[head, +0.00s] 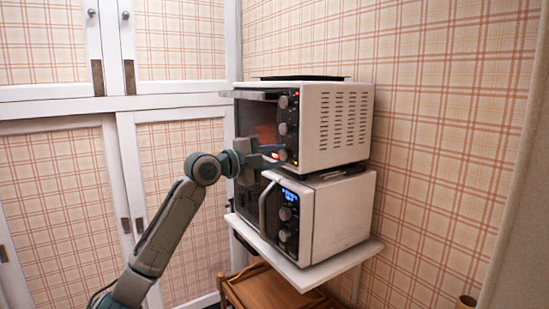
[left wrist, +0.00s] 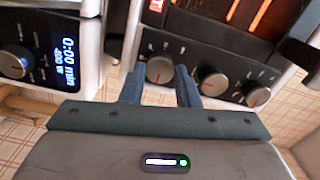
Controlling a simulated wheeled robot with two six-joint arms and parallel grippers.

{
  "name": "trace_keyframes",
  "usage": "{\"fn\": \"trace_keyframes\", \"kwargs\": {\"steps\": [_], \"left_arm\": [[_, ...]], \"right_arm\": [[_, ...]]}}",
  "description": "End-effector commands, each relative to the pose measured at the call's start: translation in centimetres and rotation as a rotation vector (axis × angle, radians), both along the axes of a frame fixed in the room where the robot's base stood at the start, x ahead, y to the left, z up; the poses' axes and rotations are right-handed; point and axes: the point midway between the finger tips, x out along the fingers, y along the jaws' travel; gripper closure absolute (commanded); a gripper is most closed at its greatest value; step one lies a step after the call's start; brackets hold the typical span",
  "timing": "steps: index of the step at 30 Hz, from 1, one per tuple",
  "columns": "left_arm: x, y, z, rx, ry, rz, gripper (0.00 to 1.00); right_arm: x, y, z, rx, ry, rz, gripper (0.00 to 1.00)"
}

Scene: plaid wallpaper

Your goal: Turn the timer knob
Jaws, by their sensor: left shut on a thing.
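The upper white oven (head: 335,125) has three round knobs down its dark front panel. My left gripper (head: 272,154) is at the lowest one. In the left wrist view, this silver knob (left wrist: 160,70) sits between the two fingers of my left gripper (left wrist: 160,88), which is shut on it. The other two knobs, the middle one (left wrist: 212,82) and the top one (left wrist: 258,95), are free and have red marks. The small print by the knobs is too small to read, so I cannot tell by label which is the timer. My right gripper is out of view.
A microwave (head: 340,215) with a blue display and its own knobs stands below the oven on a white shelf (head: 300,275). The oven's heating elements (left wrist: 255,15) glow orange. A wooden cart (head: 265,288) stands beneath the shelf. White-framed cabinet doors (head: 180,200) are behind my arm.

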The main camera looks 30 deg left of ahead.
Motion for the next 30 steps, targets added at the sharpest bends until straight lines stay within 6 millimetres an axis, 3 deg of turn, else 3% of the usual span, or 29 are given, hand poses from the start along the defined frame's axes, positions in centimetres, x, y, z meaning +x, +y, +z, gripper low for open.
{"fn": "trace_keyframes", "kwargs": {"steps": [4,5,7,8,20,30], "left_arm": [[0.0,0.0,-0.1,0.000,0.003,-0.001,0.94],[0.0,0.0,-0.2,-0.001,0.003,-0.001,0.66],[0.0,0.0,-0.1,-0.001,0.003,-0.001,0.52],[0.0,0.0,-0.1,-0.001,0.003,-0.001,0.50],[-0.5,0.3,-0.2,0.002,0.002,0.002,0.50],[-4.3,1.9,-0.5,0.005,0.002,0.003,0.50]], "right_arm": [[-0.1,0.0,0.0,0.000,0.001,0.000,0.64],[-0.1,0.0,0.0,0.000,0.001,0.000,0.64],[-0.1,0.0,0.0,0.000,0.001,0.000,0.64],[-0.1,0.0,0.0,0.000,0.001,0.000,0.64],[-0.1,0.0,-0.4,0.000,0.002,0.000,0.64],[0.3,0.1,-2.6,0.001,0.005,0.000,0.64]]}}
